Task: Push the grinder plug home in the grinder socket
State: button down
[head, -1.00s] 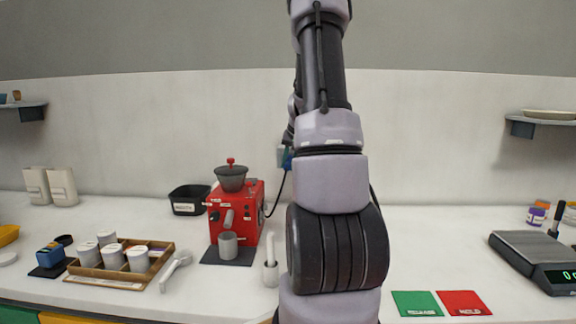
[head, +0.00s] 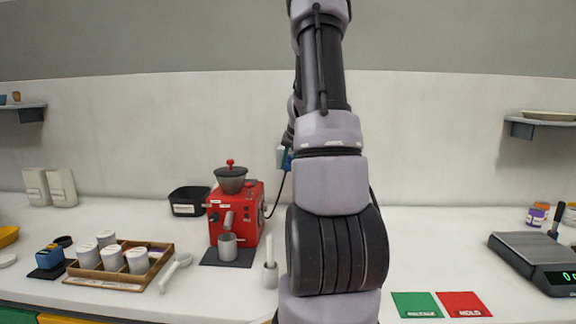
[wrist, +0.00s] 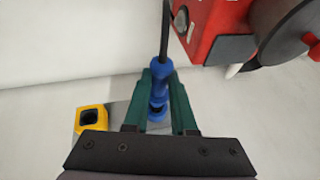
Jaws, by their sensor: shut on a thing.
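The blue grinder plug (wrist: 158,72) with its black cord is between the green fingers of my gripper (wrist: 161,84) in the wrist view. My gripper is shut on it. The plug's lower end is at a pale grey plate on the wall, which shows behind the fingers (wrist: 121,112). Whether the plug is fully seated cannot be told, as my gripper hides part of the contact. In the head view the pale socket box (head: 281,155) is on the back wall, with the blue plug (head: 287,161) beside my arm. My gripper is hidden behind my arm there.
A yellow piece with a dark opening (wrist: 91,117) is left of the plug. The red grinder (head: 237,212) stands on the counter, its cord rising to the plug. A black bin (head: 188,203) is beside it.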

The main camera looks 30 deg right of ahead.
aim_at(288, 163)
jog(key=shift+w+d, duration=0.55)
jog(key=shift+w, duration=0.15)
jog(key=shift+w+d, duration=0.5)
jog(key=shift+w, duration=0.2)
dwell(0.5)
jog(key=c, duration=0.7)
grip_release()
jog(key=shift+o, duration=0.2)
jog(key=v, duration=1.1)
jog(key=shift+f, duration=0.1)
